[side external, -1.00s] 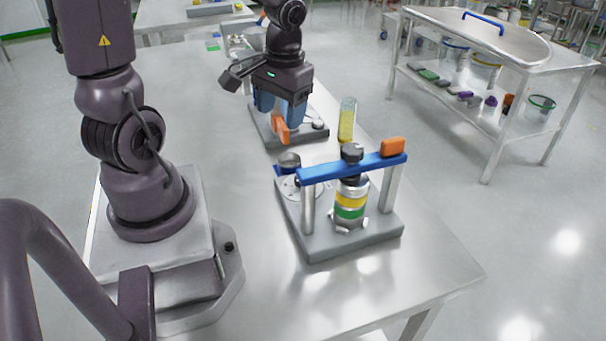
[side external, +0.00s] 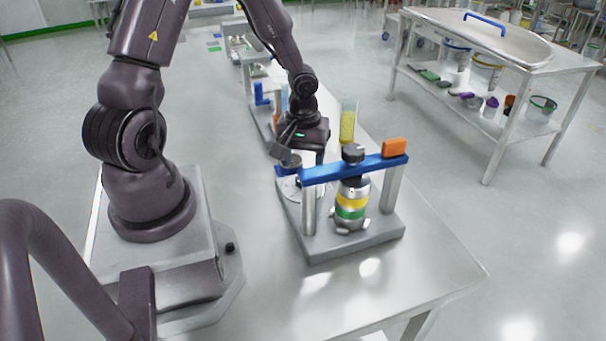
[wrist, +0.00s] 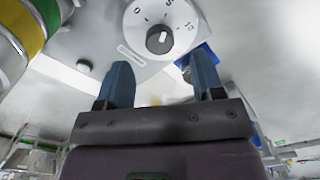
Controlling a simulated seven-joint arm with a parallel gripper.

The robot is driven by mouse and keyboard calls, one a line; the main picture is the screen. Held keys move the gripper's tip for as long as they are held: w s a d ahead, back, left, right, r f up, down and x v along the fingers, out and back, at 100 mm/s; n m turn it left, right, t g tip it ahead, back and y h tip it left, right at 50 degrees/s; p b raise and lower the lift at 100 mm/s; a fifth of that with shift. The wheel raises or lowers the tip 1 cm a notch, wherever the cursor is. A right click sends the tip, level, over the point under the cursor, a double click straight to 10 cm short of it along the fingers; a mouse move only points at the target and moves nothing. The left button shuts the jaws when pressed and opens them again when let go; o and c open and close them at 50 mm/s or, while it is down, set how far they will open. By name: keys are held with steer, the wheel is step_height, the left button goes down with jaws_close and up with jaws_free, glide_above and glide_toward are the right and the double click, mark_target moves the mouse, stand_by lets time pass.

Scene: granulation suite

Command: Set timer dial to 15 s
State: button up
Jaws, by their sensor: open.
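The timer dial (wrist: 142,23) is a white round face with 0, 5 and 10 visible and a dark knob (wrist: 159,40) at its centre. A pale mark shows on the knob; its exact reading is hard to tell. In the side external view the dial face (side external: 288,188) sits on the near grey base, partly hidden. My gripper (wrist: 163,72) is open and empty, its two blue fingers apart, with the knob ahead of the gap between them and not touched. In the side view my gripper (side external: 308,150) hangs just behind the dial, its fingertips partly hidden.
A blue clamp bar (side external: 345,168) with an orange end spans two posts beside the dial, over a yellow-and-green-banded cylinder (side external: 351,203). A clear tube of yellow material (side external: 348,122) stands behind. The bench's near right (side external: 400,275) is clear.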

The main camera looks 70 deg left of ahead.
steer(key=shift+f, duration=2.3)
steer(key=shift+c, duration=0.2)
steer(key=c, duration=0.9)
